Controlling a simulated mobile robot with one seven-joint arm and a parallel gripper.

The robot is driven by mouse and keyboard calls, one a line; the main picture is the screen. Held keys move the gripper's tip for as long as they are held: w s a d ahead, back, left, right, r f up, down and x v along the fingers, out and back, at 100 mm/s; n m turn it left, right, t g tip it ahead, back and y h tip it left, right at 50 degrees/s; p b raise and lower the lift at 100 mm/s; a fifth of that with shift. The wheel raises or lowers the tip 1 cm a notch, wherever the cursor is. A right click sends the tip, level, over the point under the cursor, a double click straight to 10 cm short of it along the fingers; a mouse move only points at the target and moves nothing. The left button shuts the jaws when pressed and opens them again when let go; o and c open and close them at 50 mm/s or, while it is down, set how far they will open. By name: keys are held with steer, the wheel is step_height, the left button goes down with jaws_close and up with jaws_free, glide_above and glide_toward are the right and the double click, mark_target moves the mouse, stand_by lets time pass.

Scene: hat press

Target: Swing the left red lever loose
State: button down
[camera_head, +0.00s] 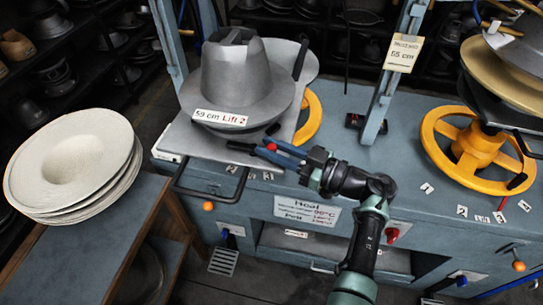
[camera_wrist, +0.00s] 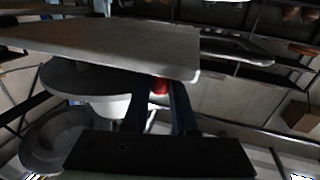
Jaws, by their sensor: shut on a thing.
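The left red lever shows as a small red knob (camera_head: 271,147) at the front edge of the left press, below the metal hat form (camera_head: 232,75). In the wrist view the red knob (camera_wrist: 160,86) sits between my fingers, just under the pale plate. My gripper (camera_head: 272,150) reaches in from the lower right with its blue fingers at the knob. The fingers (camera_wrist: 158,92) are closed around it. The rest of the lever is hidden by the fingers and plate.
The grey press plate (camera_head: 180,138) lies right above my fingers. A black handle (camera_head: 213,197) sticks out in front. A yellow handwheel (camera_head: 475,150) stands on the right. Stacked pale hats (camera_head: 72,165) rest on a side table at left.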

steer(key=shift+f, duration=0.1)
stand_by(0.4)
steer(key=c, duration=0.7)
jaws_free()
steer(key=b+v, duration=0.3)
steer(key=v, duration=0.9)
steer(key=shift+d+b, duration=0.4)
steer(key=shift+d, duration=0.05)
